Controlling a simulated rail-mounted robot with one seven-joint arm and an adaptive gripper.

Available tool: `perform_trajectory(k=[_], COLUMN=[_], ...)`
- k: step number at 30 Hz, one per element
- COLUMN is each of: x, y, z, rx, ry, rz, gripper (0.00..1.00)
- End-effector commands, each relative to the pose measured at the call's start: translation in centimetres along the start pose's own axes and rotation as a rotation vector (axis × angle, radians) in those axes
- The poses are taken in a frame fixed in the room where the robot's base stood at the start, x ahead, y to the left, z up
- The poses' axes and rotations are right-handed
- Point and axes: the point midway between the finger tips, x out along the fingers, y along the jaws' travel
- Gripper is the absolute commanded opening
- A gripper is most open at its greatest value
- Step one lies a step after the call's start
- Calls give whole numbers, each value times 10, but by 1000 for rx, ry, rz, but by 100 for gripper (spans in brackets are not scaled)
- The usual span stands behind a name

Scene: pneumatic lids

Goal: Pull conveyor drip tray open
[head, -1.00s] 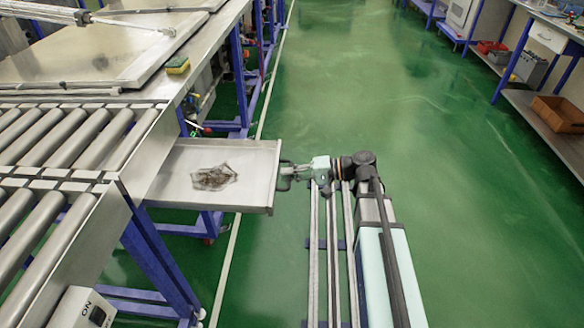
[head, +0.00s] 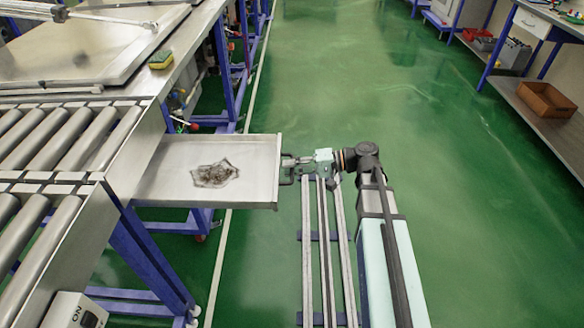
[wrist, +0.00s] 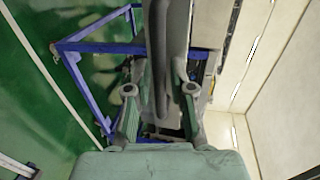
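The conveyor drip tray (head: 259,187) is a shallow metal pan with a dark, crumpled-looking stain on its floor. It sticks out to the right from under the roller conveyor, level in the head view. Its dark handle (head: 286,171) is on the right end. My gripper (head: 291,162) is at this handle, reaching in from the right. In the wrist view the dark handle bar (wrist: 160,60) runs between the two fingers of my gripper (wrist: 165,45), which look closed on it. The exact finger contact is partly hidden.
The roller conveyor (head: 90,150) on blue legs stands at the left, with a control box (head: 76,312) in front. Green floor (head: 330,90) is open behind and to the right. A bench with a brown crate (head: 547,99) stands at the far right.

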Motion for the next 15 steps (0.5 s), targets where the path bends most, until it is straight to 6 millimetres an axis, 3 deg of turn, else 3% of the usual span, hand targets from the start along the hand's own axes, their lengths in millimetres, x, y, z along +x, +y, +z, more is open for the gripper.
perform_trajectory(k=[8,15], x=[-15,-59], y=[0,0], z=[-1,-2], rx=[0,0], ry=[2,4], rz=[0,0], gripper=[23,23])
